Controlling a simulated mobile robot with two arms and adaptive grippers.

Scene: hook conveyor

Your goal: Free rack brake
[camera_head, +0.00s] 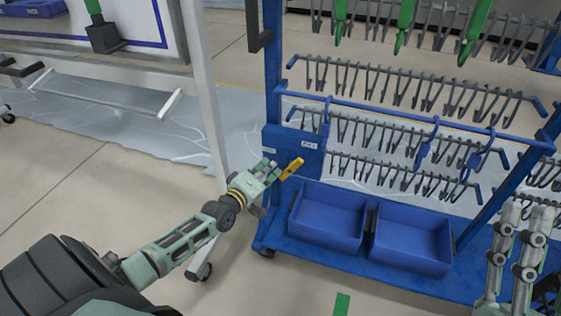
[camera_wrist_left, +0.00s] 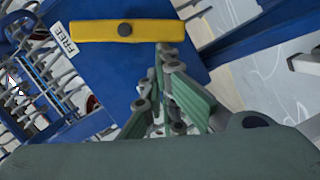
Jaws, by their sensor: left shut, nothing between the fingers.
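A yellow brake lever (camera_head: 291,168) with a dark pivot sits on the blue box at the rack's left post. It also shows in the left wrist view (camera_wrist_left: 105,31), lying across the blue face, one end beside the white FREE label (camera_wrist_left: 67,38). My left gripper (camera_head: 272,172) is shut and empty, close to the lever. In the left wrist view its fingertips (camera_wrist_left: 163,48) are at the lever's lower edge near the right end; I cannot tell whether they touch. My right gripper (camera_head: 525,208) is at the bottom right, fingers apart, far from the lever.
The blue rack carries rows of grey hooks (camera_head: 410,80) and two blue bins (camera_head: 329,216). A white frame post (camera_head: 205,90) stands left of the rack, close to my left arm. Open floor lies in front. A green strip (camera_head: 342,304) marks the floor.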

